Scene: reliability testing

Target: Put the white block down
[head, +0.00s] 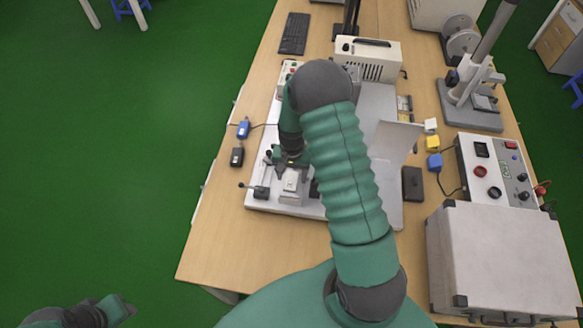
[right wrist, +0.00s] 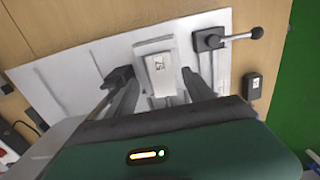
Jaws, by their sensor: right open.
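The white block (head: 292,182) sits on a light fixture on the white base plate (head: 263,190) at the table's left side. It also shows in the right wrist view (right wrist: 159,72), with a small dark mark on its top. My right gripper (head: 291,170) is over the block; in the right wrist view its two dark fingers (right wrist: 161,84) stand apart, one on each side of the block, with gaps visible. The block's underside is hidden. Part of my left gripper (head: 112,309) shows at the bottom left, away from the table; its fingers are unclear.
A black-knobbed lever clamp (right wrist: 212,40) stands beside the block. Blue and black small boxes (head: 240,142) lie by the plate's left edge. A white panel (head: 393,142), a grey case (head: 505,255) and a control box (head: 493,172) stand to the right. The table's front left is clear.

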